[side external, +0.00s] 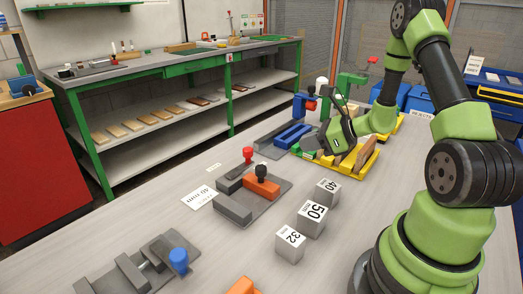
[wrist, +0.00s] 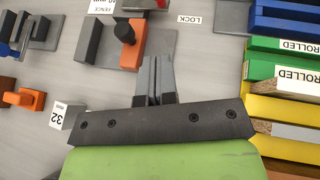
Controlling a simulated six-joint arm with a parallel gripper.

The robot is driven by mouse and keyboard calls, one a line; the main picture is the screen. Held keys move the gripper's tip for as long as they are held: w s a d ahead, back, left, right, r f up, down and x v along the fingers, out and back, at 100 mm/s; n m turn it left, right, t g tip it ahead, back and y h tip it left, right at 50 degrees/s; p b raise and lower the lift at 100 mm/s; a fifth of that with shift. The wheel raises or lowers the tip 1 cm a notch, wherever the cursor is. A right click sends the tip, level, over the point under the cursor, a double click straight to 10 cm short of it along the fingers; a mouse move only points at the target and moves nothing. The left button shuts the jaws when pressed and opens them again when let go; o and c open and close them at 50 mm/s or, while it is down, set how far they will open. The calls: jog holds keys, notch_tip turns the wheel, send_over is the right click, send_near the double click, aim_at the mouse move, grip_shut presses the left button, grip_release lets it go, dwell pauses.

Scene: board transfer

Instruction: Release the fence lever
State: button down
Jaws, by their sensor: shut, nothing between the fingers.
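The fence fixture stands on a dark grey base plate (side external: 235,213) in the middle of the table. It has grey blocks, an orange block (side external: 264,189) with a black knob (side external: 261,171), and a red knob (side external: 248,153) at its far side. In the wrist view the orange block (wrist: 132,48) and black knob (wrist: 124,32) lie above and left of my gripper (wrist: 153,62). A LOCK label (wrist: 195,19) lies right of the fixture. My gripper is shut and empty, apart from the fixture. In the side view its fingertips are hard to see near the coloured racks.
Blocks marked 32 (side external: 290,244), 50 (side external: 312,219) and 40 (side external: 328,193) stand right of the fixture. A blue-knobbed fixture (side external: 178,260) is at the front. Blue, green and yellow racks (wrist: 282,108) crowd my gripper's right side. A white card (side external: 198,198) lies left of the fixture.

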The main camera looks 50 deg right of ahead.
jog(key=shift+d+f, duration=0.1)
jog(key=shift+f, duration=0.05)
jog(key=x, duration=1)
jog(key=shift+w+f, duration=0.15)
jog(key=shift+w, duration=0.1)
jog(key=shift+w+a, duration=0.15)
jog(key=shift+w, duration=0.4)
jog(key=shift+w+a, duration=0.2)
jog(key=shift+w, duration=0.35)
jog(key=shift+w+a, duration=0.1)
jog(key=shift+w, duration=0.5)
